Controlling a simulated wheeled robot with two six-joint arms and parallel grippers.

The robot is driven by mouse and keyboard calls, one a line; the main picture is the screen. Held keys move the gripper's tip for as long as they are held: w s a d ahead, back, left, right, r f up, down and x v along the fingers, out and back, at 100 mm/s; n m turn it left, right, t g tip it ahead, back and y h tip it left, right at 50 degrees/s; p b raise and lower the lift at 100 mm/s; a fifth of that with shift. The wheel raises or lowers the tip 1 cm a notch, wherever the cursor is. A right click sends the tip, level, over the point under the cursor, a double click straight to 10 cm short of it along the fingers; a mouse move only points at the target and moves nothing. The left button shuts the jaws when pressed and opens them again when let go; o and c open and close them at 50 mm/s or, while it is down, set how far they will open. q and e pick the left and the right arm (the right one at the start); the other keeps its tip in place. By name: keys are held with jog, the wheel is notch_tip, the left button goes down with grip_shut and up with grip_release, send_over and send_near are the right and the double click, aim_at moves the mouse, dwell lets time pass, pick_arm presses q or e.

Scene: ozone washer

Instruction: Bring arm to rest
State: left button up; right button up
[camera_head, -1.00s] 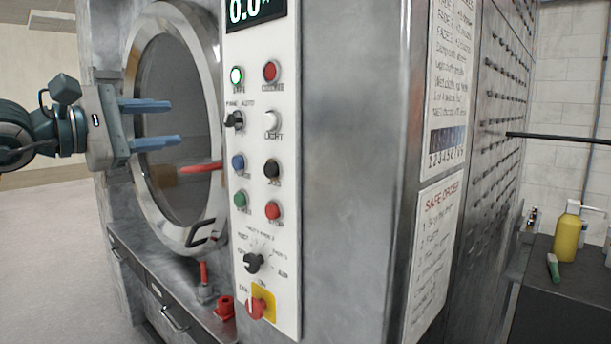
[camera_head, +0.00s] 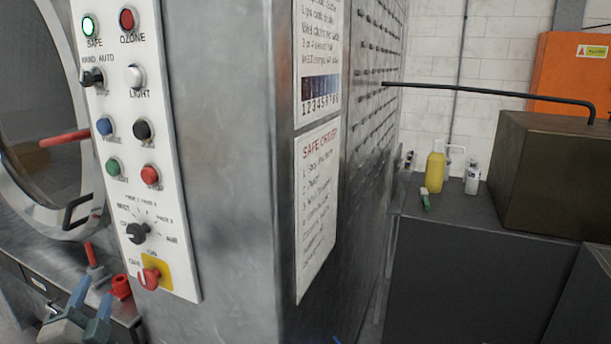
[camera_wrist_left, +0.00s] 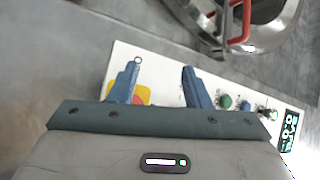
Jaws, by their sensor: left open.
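My left gripper (camera_head: 92,300) is at the bottom left of the head view, low in front of the washer's lower ledge. Its two blue fingers are apart with nothing between them. The left wrist view shows the same open fingers (camera_wrist_left: 161,66) with the white control panel (camera_wrist_left: 165,85) behind them. Whether they touch anything is hard to tell, but a gap seems to show. My right gripper is not recognisable; only a tiny blue sliver shows at the bottom edge of the head view.
The control panel (camera_head: 120,200) has a lit green SAFE lamp and a red switch (camera_head: 149,277) on yellow. The round door (camera_head: 35,100) has a red handle (camera_head: 64,139). A red valve (camera_head: 120,287) sits below. A bench (camera_head: 470,230) with a yellow bottle (camera_head: 435,172) stands right.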

pick_arm(q)
jog(key=s+f+n+g, duration=0.5)
jog(key=f+g, duration=0.1)
jog(key=f, duration=0.7)
jog(key=s+d+f+n+g+h, duration=0.25)
jog(key=s+d+f+g, duration=0.3)
jog(key=s+f, duration=0.4)
jog(key=s+d+f+n+g+h, duration=0.25)
jog(key=s+d+f+g, duration=0.3)
jog(key=s+f, duration=0.4)
notch_tip(320, 180, down, 25)
jog(key=a, duration=0.2)
jog(key=s+a+f, duration=0.1)
jog(key=s+f, duration=0.7)
jog(key=f, duration=0.2)
jog(key=s+f+g, duration=0.1)
jog(key=s+f, duration=0.7)
jog(key=f, duration=0.3)
jog(key=shift+s+a+f+n+y, duration=0.3)
jog(key=shift+a, duration=0.1)
